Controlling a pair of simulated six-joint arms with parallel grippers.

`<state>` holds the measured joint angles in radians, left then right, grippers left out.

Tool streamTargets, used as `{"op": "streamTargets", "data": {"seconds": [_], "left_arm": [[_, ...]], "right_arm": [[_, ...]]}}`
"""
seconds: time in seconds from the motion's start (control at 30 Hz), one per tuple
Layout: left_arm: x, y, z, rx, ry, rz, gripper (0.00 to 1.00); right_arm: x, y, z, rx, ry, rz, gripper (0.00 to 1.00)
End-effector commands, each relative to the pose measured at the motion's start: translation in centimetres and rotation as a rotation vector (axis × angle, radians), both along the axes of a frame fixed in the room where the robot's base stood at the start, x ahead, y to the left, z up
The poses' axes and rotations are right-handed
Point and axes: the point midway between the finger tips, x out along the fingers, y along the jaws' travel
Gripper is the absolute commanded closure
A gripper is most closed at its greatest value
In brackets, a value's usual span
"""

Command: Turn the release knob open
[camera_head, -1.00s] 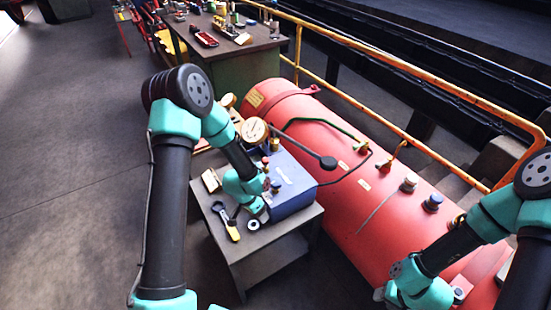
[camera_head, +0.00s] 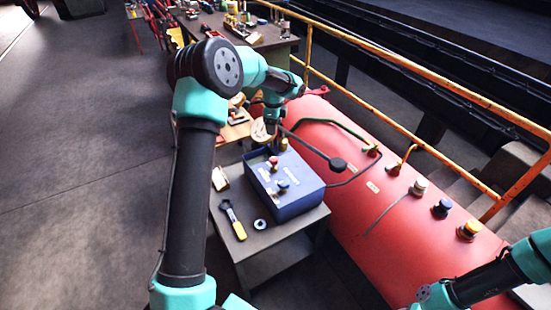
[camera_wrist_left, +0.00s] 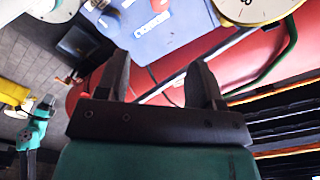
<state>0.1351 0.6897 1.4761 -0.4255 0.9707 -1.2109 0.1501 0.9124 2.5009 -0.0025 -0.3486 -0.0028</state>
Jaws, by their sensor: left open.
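The blue box (camera_head: 297,205) stands on a small grey table. A red-topped knob (camera_head: 273,163) and a blue knob (camera_head: 282,187) stand on its top, with pale labels too small to read, so I cannot tell which is the release knob. My left gripper (camera_head: 272,135) is at the far end of the box, apart from both knobs, and partly covers the round gauge (camera_head: 259,133). In the left wrist view my left gripper (camera_wrist_left: 157,62) is open and empty, with the box (camera_wrist_left: 175,35) beyond its fingers. My right arm enters at lower right; its gripper is out of frame.
A yellow-handled tool (camera_head: 235,222) and a metal ring (camera_head: 260,224) lie on the small table (camera_head: 250,248). The red tank (camera_head: 385,215) with several knobs and a yellow railing (camera_head: 420,142) bound the right side.

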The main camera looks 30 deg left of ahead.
Motion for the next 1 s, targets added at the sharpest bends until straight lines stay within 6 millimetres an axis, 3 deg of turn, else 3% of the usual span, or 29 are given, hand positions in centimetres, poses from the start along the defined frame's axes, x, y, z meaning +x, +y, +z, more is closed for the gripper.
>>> {"op": "streamTargets", "data": {"seconds": [0.33,1.0], "left_arm": [[0.0,0.0,-2.4,-0.001,0.002,0.0,0.39],[-0.1,-0.1,-13.7,-0.002,0.003,0.001,0.39]], "right_arm": [[0.0,0.0,0.0,0.0,0.0,0.0,0.57],[0.0,0.0,0.0,0.0,0.0,0.0,0.57]]}}
